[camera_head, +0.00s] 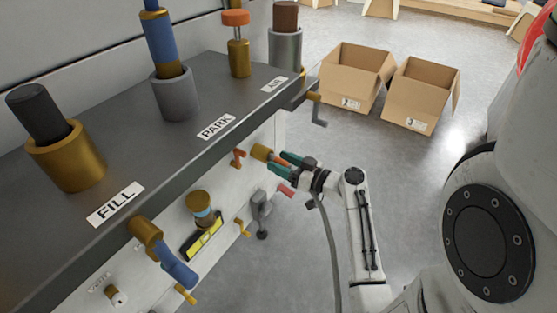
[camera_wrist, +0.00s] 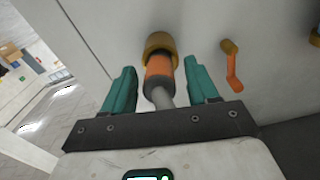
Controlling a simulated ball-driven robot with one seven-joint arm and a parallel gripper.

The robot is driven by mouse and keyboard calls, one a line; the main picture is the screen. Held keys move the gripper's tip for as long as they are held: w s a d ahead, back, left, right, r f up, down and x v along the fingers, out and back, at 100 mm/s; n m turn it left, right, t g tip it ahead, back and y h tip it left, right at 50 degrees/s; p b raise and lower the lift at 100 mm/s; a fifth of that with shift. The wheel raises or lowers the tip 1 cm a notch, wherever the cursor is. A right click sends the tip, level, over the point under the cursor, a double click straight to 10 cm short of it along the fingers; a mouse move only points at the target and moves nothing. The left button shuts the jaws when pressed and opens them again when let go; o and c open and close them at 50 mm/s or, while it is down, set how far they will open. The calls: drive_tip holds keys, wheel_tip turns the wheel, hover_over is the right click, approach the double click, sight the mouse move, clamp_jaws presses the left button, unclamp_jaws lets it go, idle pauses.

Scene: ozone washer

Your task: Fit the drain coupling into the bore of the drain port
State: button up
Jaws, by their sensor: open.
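A brass cylindrical port (camera_head: 261,152), which I take for the drain port, sticks out of the white front panel; it also shows in the wrist view (camera_wrist: 160,42). The drain coupling (camera_wrist: 158,70), orange with a grey rear end, sits in line with it, its front end at or inside the brass mouth. How deep it sits is hidden. In the head view only a little orange of the coupling (camera_head: 280,161) shows. My gripper (camera_wrist: 160,67) is open, with its teal fingers on either side of the coupling and gaps visible between. It also shows in the head view (camera_head: 292,172).
An orange crank handle (camera_wrist: 232,66) is right of the port in the wrist view. The dark bench top (camera_head: 140,150), with FILL, PARK and AIR labels, overhangs the panel. A blue-ended fitting (camera_head: 175,265) hangs lower left. Two open cardboard boxes (camera_head: 355,88) stand on clear floor.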

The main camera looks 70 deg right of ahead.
drive_tip(key=p+v, duration=0.1)
drive_tip(key=v, duration=0.8)
drive_tip(key=shift+p, duration=0.35)
drive_tip(key=shift+s+a, duration=0.1)
drive_tip(key=shift+s+r+m+p, duration=0.15)
drive_tip(key=shift+m+p, duration=0.15)
drive_tip(key=shift+p, duration=0.25)
drive_tip(key=c, duration=0.3)
drive_tip(key=m+p, duration=0.2)
drive_tip(key=p, duration=0.1)
drive_tip(key=shift+s+m, duration=0.3)
drive_tip(key=shift+m, duration=0.1)
drive_tip(key=c, duration=0.3)
drive_tip(key=m+p, duration=0.1)
drive_tip(key=m, duration=0.1)
drive_tip(key=s+m+p, duration=0.1)
drive_tip(key=m+p, duration=0.1)
drive_tip(key=shift+a+f, duration=0.2)
drive_tip(key=shift+f, duration=0.05)
drive_tip(key=c, duration=0.5)
drive_tip(key=shift+s+a+f+m+p, duration=0.15)
drive_tip(key=shift+f+m+p, duration=0.05)
drive_tip(key=shift+m+p, duration=0.45)
drive_tip(key=shift+x, duration=2.9)
drive_tip(key=shift+f, duration=0.1)
